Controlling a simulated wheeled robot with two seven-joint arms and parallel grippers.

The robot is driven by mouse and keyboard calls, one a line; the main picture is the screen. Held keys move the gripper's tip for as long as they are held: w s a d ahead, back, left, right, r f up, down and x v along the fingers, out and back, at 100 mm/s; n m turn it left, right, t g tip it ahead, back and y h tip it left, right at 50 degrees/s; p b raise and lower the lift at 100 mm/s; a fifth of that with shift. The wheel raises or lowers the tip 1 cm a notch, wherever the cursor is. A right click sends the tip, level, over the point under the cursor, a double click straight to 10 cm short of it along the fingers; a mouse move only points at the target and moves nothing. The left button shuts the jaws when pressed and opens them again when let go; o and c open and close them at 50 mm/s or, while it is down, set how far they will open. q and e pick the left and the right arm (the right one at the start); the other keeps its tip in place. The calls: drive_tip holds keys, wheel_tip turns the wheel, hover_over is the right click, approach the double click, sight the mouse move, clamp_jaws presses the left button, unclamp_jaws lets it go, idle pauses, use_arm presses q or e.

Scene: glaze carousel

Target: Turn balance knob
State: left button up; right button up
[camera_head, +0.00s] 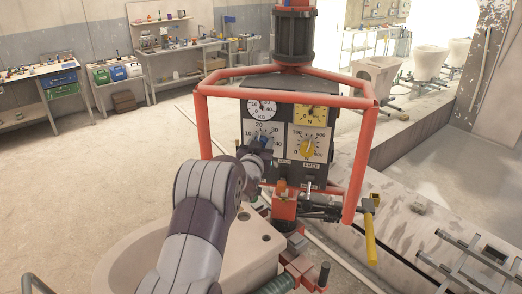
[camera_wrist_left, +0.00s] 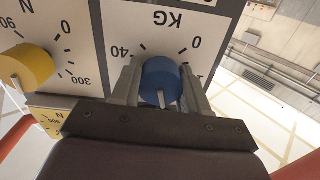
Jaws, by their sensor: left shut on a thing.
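The balance knob I take to be the blue knob (camera_wrist_left: 160,80), on a white dial marked KG with numbers such as 0 and 40. My left gripper (camera_wrist_left: 158,88) has its fingers on both sides of the blue knob and is shut on it. In the head view my left gripper (camera_head: 258,150) reaches the blue knob (camera_head: 263,140) on the left side of the dark control panel (camera_head: 270,172). A yellow knob (camera_head: 308,149) sits on the dial to its right. It also shows in the wrist view (camera_wrist_left: 27,66), upside down like the panel. My right gripper is not in view.
A red tubular frame (camera_head: 203,125) surrounds the panel, with a black cylinder (camera_head: 295,38) above. A yellow handle (camera_head: 370,238) hangs at the lower right. A pale basin (camera_head: 130,245) lies below my arm. Workbenches (camera_head: 190,47) stand at the back left; the floor between is open.

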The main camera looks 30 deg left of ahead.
use_arm(q)
drive_tip(key=o, duration=1.1)
drive_tip(key=shift+r, duration=0.1)
drive_tip(key=shift+c, duration=0.2)
drive_tip(key=shift+s, duration=0.1)
drive_tip(key=shift+s, duration=0.15)
drive_tip(key=b+v, duration=0.6)
drive_tip(key=v, duration=0.6)
drive_tip(key=shift+s, duration=0.15)
